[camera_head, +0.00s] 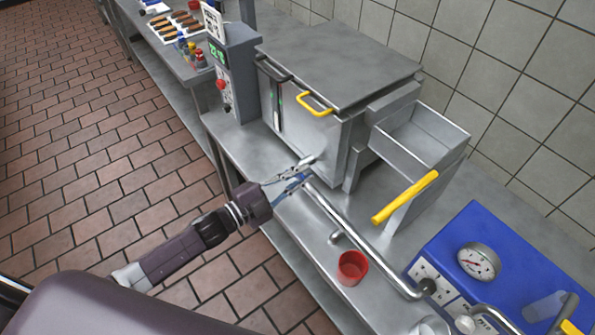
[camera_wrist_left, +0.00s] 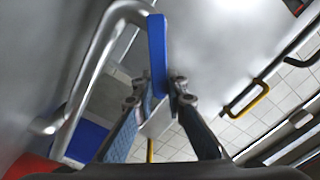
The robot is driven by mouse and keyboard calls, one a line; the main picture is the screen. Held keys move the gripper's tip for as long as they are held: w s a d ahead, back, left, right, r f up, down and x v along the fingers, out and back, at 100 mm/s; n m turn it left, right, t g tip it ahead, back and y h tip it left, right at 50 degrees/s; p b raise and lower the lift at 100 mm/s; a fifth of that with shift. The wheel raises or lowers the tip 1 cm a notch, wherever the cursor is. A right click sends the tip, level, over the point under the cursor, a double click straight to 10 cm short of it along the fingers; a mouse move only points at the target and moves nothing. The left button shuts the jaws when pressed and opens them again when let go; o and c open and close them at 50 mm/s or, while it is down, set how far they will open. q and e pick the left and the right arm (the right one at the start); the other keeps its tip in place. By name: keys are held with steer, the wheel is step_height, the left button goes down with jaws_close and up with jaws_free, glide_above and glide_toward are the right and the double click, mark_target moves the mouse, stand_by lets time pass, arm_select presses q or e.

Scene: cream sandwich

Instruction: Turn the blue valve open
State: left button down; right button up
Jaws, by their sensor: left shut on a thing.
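The blue valve (camera_wrist_left: 157,50) shows in the left wrist view as a flat blue handle at the upper end of a metal pipe (camera_wrist_left: 88,75). My left gripper (camera_wrist_left: 158,100) is shut on the handle, one finger on each side of its near end. In the head view my left gripper (camera_head: 307,170) reaches in from the left to the end of the pipe (camera_head: 365,247), in front of the steel machine; the handle is mostly hidden there by the fingers. My right gripper is not in view.
A red cup (camera_head: 352,267) stands on the steel counter beside the pipe. A steel basin with a yellow handle (camera_head: 404,197) is to the right. A blue unit with a gauge (camera_head: 479,262) stands at lower right. The tiled floor at left is clear.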

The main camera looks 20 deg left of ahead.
arm_select(q)
steer(key=m, duration=0.1)
steer(key=f+m+b, duration=0.2)
steer(key=shift+s+d, duration=0.3)
steer(key=shift+d, duration=0.1)
steer(key=shift+s+d+f+m+b, duration=0.1)
steer(key=shift+f+m+b, duration=0.5)
steer(key=shift+m, duration=0.6)
steer(key=c, duration=1.9)
jaws_free()
steer(key=shift+c, duration=0.2)
steer(key=shift+s, duration=0.15)
steer(key=v, duration=1.1)
steer(key=shift+s+a, duration=0.25)
steer(key=shift+a, duration=0.1)
